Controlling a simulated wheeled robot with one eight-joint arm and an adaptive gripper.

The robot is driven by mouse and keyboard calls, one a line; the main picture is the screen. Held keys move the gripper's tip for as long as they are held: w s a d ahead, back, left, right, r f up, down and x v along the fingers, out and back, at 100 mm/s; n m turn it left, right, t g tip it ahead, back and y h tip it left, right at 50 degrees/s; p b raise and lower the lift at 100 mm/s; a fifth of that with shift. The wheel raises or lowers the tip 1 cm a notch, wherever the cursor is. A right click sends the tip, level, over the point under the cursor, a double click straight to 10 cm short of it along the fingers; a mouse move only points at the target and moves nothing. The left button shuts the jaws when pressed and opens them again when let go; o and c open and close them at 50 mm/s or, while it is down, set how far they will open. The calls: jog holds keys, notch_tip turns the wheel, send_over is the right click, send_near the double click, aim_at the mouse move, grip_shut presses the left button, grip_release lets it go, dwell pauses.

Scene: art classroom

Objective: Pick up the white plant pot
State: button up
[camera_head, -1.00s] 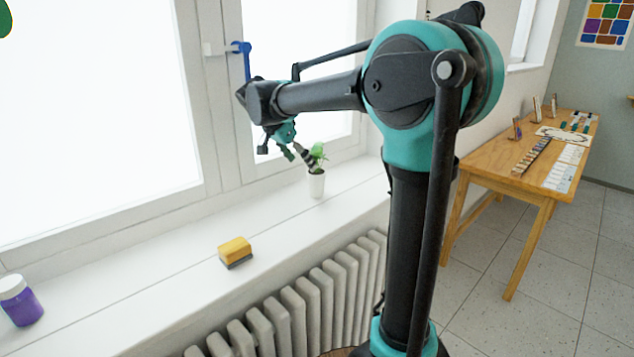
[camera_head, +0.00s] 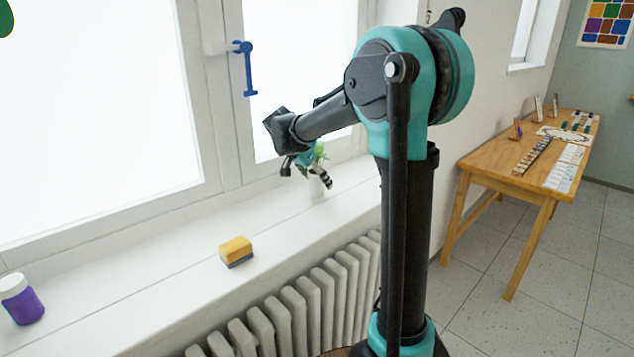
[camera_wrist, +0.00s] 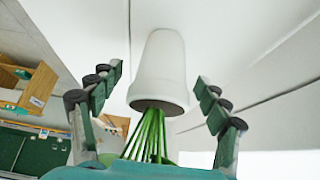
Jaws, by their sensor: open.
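The white plant pot (camera_head: 318,188) stands on the windowsill (camera_head: 180,265) with a green plant in it. My gripper (camera_head: 306,172) is at the plant in the head view and hides part of it and of the pot. In the wrist view the pot (camera_wrist: 162,70) appears upside down, with green stems (camera_wrist: 150,135) at its rim. My gripper (camera_wrist: 158,97) is open there, with one finger on each side of the pot and a visible gap on both sides. Nothing is held.
A yellow sponge (camera_head: 236,249) and a purple jar with a white lid (camera_head: 21,299) sit on the sill to the left. The window with its blue handle (camera_head: 245,68) is behind. A radiator (camera_head: 300,315) is below. A wooden table (camera_head: 485,163) stands at right.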

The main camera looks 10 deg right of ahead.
jog(key=shift+c, duration=0.6)
jog(key=c, duration=1.4)
jog(key=shift+r, duration=0.1)
jog(key=shift+c, duration=0.2)
